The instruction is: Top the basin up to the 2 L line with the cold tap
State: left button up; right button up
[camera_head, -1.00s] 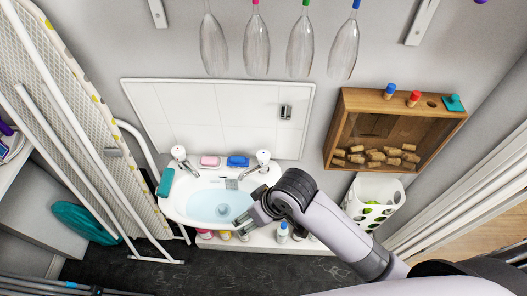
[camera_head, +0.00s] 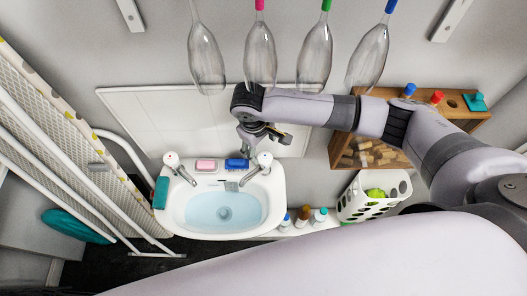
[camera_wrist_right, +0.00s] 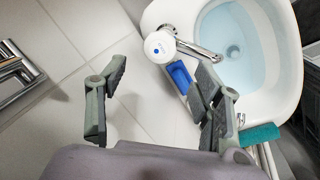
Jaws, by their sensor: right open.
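The white basin (camera_head: 273,212) holds pale blue water (camera_head: 205,208) around a drain; a 2 L line cannot be made out. The right-hand tap (camera_head: 264,160) stands on the basin's back rim; in the right wrist view it shows a blue dot on its white top (camera_wrist_right: 160,46). The other tap (camera_head: 171,160) stands at the rim's left. No stream is visible from either spout. My right gripper (camera_head: 264,142) is open and empty above and behind the blue-dot tap. In the right wrist view its spread fingers (camera_wrist_right: 158,82) are apart from the tap. My left gripper is out of view.
Pink soap (camera_head: 206,165) and a blue block (camera_head: 237,164) lie between the taps. A teal item (camera_head: 161,192) is at the basin's left end. Glass bottles (camera_head: 261,55) hang above, close to my right wrist. A wooden box (camera_head: 455,112) and white basket (camera_head: 355,206) stand right.

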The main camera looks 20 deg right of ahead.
aim_at(265, 158)
jog(key=f, duration=0.3)
jog(key=shift+s+d+p, duration=0.3)
jog(key=shift+s+p, duration=0.05)
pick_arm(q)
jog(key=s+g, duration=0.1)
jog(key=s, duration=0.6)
pick_arm(e)
jog(key=shift+w+d+f, duration=0.1)
jog(key=shift+w+f, duration=0.15)
jog(key=shift+f, duration=0.8)
jog(key=f, duration=0.3)
jog(key=w+f+p, duration=0.1)
jog(key=shift+d+f, duration=0.25)
jog(key=shift+f, duration=0.2)
jog(key=shift+c, duration=1.7)
jog(key=c, duration=0.5)
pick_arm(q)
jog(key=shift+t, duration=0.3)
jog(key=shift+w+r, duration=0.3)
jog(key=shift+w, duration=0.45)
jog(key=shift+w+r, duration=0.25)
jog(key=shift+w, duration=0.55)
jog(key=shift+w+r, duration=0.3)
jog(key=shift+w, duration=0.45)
pick_arm(e)
jog(key=c, duration=0.3)
